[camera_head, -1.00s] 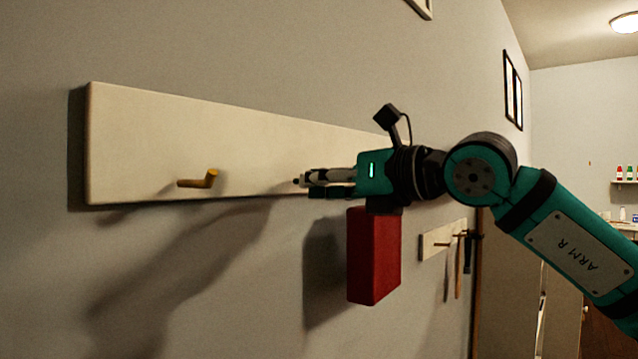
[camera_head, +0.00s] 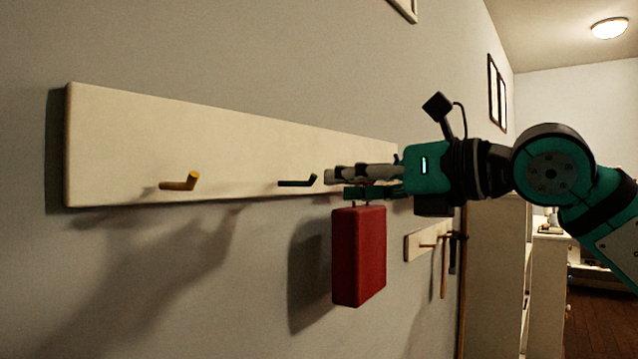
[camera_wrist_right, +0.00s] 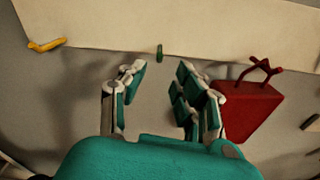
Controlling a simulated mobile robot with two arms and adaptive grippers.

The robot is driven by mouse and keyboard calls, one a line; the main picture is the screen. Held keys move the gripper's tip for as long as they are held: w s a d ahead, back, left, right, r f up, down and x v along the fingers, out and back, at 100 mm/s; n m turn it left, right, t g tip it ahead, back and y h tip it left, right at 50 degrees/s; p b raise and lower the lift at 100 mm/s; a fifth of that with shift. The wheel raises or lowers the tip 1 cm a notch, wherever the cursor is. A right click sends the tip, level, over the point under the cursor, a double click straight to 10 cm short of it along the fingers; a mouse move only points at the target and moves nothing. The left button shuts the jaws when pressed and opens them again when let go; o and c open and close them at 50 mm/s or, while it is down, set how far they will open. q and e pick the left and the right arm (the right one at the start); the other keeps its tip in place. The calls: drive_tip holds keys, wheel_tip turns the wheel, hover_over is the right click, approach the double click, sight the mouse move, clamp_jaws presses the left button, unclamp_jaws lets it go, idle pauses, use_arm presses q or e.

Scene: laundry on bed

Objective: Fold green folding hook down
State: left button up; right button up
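The green hook (camera_head: 297,182) is on the lower part of a pale wall board (camera_head: 200,130), between the yellow hook and the red case. It looks dark green and sticks out from the board like the yellow hook. In the right wrist view the green hook (camera_wrist_right: 159,52) sits near the board's lower edge, ahead of the gap between my fingers. My right gripper (camera_head: 338,181) is right of the hook and apart from it. In the wrist view this gripper (camera_wrist_right: 160,82) is open with nothing between its fingers. My left gripper is not in view.
A yellow hook (camera_head: 180,182) is to the left on the board. A red case (camera_head: 358,255) hangs close below my right gripper; it hangs from a red hook (camera_wrist_right: 262,68) in the wrist view. A smaller rack (camera_head: 415,246) with hanging items is farther back.

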drive_tip(key=v, duration=0.4)
idle(0.3)
